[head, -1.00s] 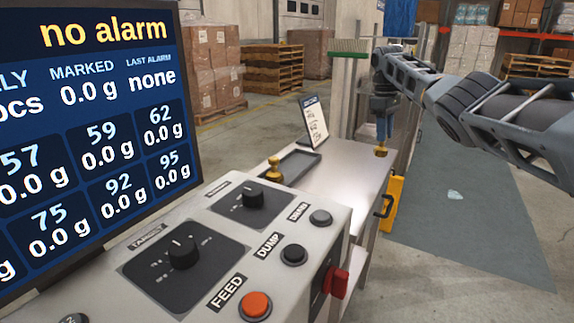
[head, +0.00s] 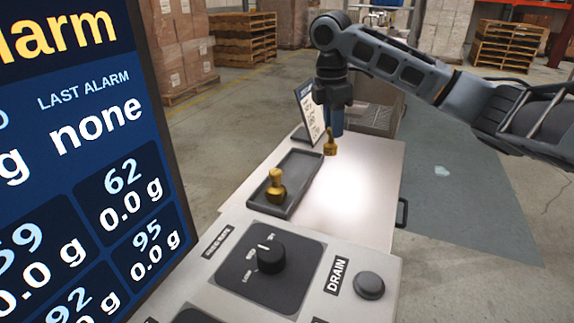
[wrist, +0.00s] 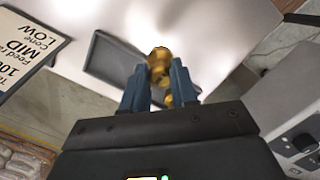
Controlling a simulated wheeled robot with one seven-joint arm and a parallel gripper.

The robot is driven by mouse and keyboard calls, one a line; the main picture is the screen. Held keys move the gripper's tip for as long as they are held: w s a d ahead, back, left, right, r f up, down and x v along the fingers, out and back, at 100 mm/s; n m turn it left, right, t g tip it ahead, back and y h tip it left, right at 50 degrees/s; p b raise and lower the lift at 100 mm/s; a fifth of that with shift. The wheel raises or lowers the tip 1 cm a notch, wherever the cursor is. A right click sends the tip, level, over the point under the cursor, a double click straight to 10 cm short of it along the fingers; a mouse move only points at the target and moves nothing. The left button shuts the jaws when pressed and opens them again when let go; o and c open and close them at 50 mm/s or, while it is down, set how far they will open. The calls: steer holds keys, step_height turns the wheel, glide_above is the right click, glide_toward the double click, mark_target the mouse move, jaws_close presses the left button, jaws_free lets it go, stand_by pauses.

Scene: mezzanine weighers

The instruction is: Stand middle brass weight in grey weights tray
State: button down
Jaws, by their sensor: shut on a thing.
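My gripper (head: 337,122) is shut on a brass weight (head: 330,145), which hangs upright above the steel table, just right of the grey tray. In the wrist view the held brass weight (wrist: 159,58) shows between the two blue fingers (wrist: 157,88). The grey weights tray (head: 308,180) lies on the table with a raised rim. A larger brass weight (head: 276,187) stands in the near end of the tray. The far part of the tray floor looks empty. In the wrist view the tray (wrist: 102,62) lies beyond the fingers, partly hidden by them.
A small sign card (head: 310,112) stands behind the tray, close to my gripper. A control panel with knobs and buttons (head: 370,284) and a large screen (head: 90,150) are at the near left. The table right of the tray is bare (head: 360,185).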

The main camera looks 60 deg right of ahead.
steer(key=shift+w+a+f+p, duration=0.3)
steer(key=shift+w+a+f, duration=0.2)
steer(key=shift+w+f, duration=1.25)
steer(key=shift+w+a+f+p, duration=0.3)
steer(key=shift+w+a+f, duration=0.2)
steer(key=shift+w+f, duration=1.25)
steer(key=shift+w+a+f+p, duration=0.3)
steer(key=shift+w+a+f, duration=0.2)
steer(key=shift+w+f, duration=1.25)
steer(key=shift+f, duration=0.15)
steer(key=c, duration=0.9)
jaws_free()
steer(key=shift+o, duration=0.2)
step_height(320, 180, up, 12)
steer(key=w+a+b, duration=0.1)
